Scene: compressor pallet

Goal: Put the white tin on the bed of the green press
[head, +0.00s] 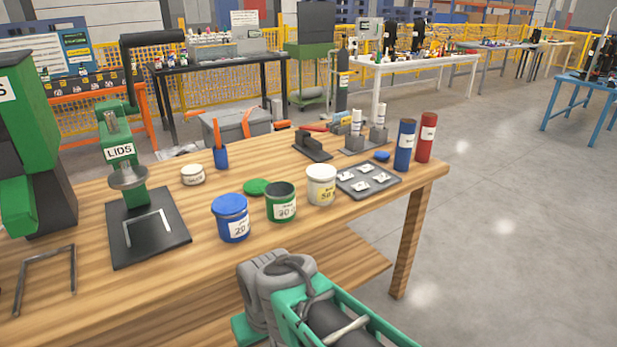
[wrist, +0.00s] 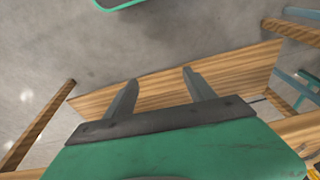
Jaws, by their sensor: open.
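The white tin (head: 321,187) stands upright on the wooden table, right of an open green tin (head: 281,203). It carries a label reading 50, and its top looks pale. The green press (head: 121,152), labelled LIDS, stands at the left with its dark flat bed (head: 140,250) in front. A pale U-shaped outline marks the bed, and nothing stands on it. My gripper (wrist: 158,77) shows in the wrist view, its two fingers apart with nothing between them. In the head view my arm is at the bottom, in front of the table, and the fingertips cannot be made out.
A blue-lidded tin (head: 231,220), a green lid (head: 257,187) and a small white tub (head: 192,174) are nearby. A grey tray (head: 342,190) adjoins the white tin's right. Blue (head: 404,146) and red (head: 426,138) cylinders stand at the right end. Another green machine (head: 40,130) is far left.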

